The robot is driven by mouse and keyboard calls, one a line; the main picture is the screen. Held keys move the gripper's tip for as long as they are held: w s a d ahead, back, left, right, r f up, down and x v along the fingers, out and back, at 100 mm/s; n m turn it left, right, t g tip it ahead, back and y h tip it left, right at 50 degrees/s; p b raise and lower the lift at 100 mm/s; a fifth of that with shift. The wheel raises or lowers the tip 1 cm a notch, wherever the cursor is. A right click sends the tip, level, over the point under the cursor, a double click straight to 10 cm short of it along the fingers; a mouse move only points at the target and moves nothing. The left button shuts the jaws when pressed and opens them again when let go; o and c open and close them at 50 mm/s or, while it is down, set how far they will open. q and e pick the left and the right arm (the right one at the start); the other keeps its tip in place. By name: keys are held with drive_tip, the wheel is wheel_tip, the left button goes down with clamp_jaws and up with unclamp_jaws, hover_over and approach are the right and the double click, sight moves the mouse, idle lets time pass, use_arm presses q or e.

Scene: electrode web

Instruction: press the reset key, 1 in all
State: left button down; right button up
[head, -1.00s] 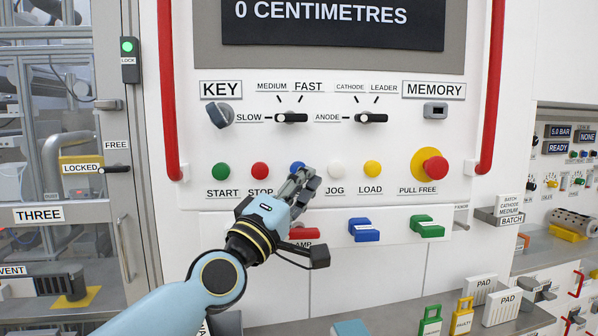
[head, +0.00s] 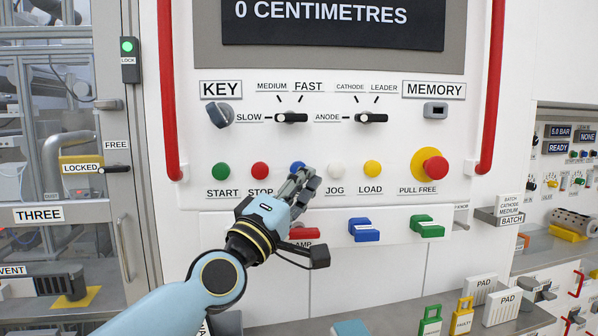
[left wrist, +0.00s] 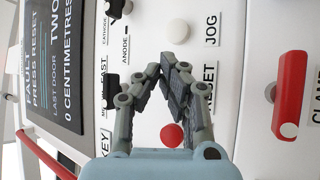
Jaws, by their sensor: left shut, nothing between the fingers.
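The reset key is a round blue button (head: 297,165) in the row on the white panel, between the red STOP button (head: 260,170) and the white JOG button (head: 336,170). My left gripper (head: 305,175) is shut and empty, its fingertips in front of the blue button's lower part. I cannot tell whether they touch it. In the left wrist view, the closed fingers (left wrist: 170,62) hide the blue button, beside the RESET label (left wrist: 210,86). The display (left wrist: 52,55) there reads FAULT, PRESS RESET. My right gripper is not in view.
The white (left wrist: 178,31) and red (left wrist: 172,135) buttons flank the fingers in the left wrist view. A red clamp handle (left wrist: 290,95) juts out nearby. Red rails (head: 168,95) run up both sides of the panel. A red emergency knob (head: 435,170) sits at the right.

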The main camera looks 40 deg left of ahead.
use_arm(q)
drive_tip(key=shift+w+a, duration=0.1)
drive_tip(key=shift+a, duration=0.05)
drive_tip(key=shift+w+a, duration=0.2)
drive_tip(key=shift+w+a, duration=0.25)
drive_tip(key=shift+w, duration=0.1)
idle(0.8)
drive_tip(key=shift+s+d, duration=0.1)
idle(0.3)
drive_tip(key=shift+s+d, duration=0.5)
drive_tip(key=shift+s, duration=0.1)
drive_tip(key=shift+s+d, duration=1.65)
drive_tip(key=shift+s, duration=0.2)
